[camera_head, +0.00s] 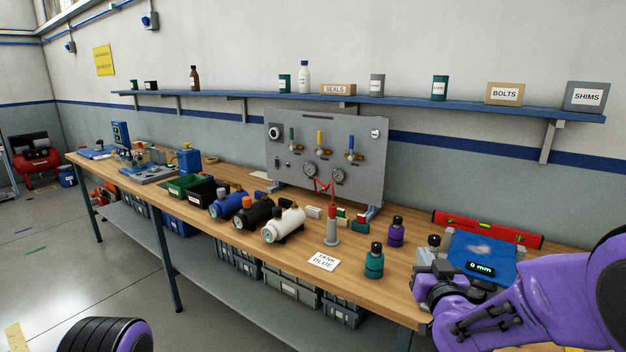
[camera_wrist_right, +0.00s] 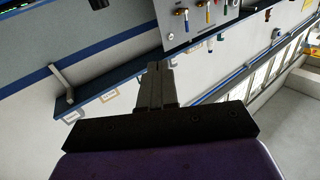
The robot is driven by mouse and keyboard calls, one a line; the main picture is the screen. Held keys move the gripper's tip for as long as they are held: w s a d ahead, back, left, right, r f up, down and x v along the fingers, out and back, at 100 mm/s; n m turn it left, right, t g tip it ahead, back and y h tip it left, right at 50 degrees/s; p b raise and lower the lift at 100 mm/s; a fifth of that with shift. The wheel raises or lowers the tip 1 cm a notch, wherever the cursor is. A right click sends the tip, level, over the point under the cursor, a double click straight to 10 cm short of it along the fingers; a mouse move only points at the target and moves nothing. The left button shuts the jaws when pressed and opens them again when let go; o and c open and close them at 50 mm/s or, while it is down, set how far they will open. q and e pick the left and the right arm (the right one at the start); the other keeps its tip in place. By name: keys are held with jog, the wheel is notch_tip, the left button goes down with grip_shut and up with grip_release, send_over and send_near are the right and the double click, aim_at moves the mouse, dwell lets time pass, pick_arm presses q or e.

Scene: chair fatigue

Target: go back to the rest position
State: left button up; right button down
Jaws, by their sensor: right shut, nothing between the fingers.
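My right gripper (camera_head: 430,262) is at the right end of the workbench, with its purple arm coming in from the right edge. In the right wrist view its two dark fingers (camera_wrist_right: 156,72) lie together, shut and empty. They point toward the wall, the blue shelf and the gauge panel. My left gripper is not in view; a dark, rounded part with purple shows at the bottom left of the head view.
The gauge panel (camera_head: 345,135) stands behind. The blue shelf (camera_head: 410,101) runs above.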

jog(key=s+d+f+m+g+h, duration=0.1)
jog(key=s+f+m+g, duration=0.15)
jog(key=f, duration=0.65)
jog(key=s+d+f+m+g+h, duration=0.15)
jog(key=s+f, duration=0.25)
jog(key=f, duration=0.4)
jog(key=s+d+f+g, duration=0.1)
jog(key=s+f+g, duration=0.2)
jog(key=s+f, duration=0.5)
jog(key=s+d+f+m+g+b, duration=0.1)
jog(key=s+f+g, duration=0.3)
jog(key=s+f, duration=0.5)
jog(key=s+d+f+g, duration=0.1)
jog(key=s+f+g, duration=0.3)
jog(key=s, duration=1.3)
notch_tip(320, 180, down, 4)
jog(key=shift+d+f+m+b, duration=0.2)
jog(key=shift+d+m+b, duration=0.1)
jog(key=shift+m+b, duration=0.1)
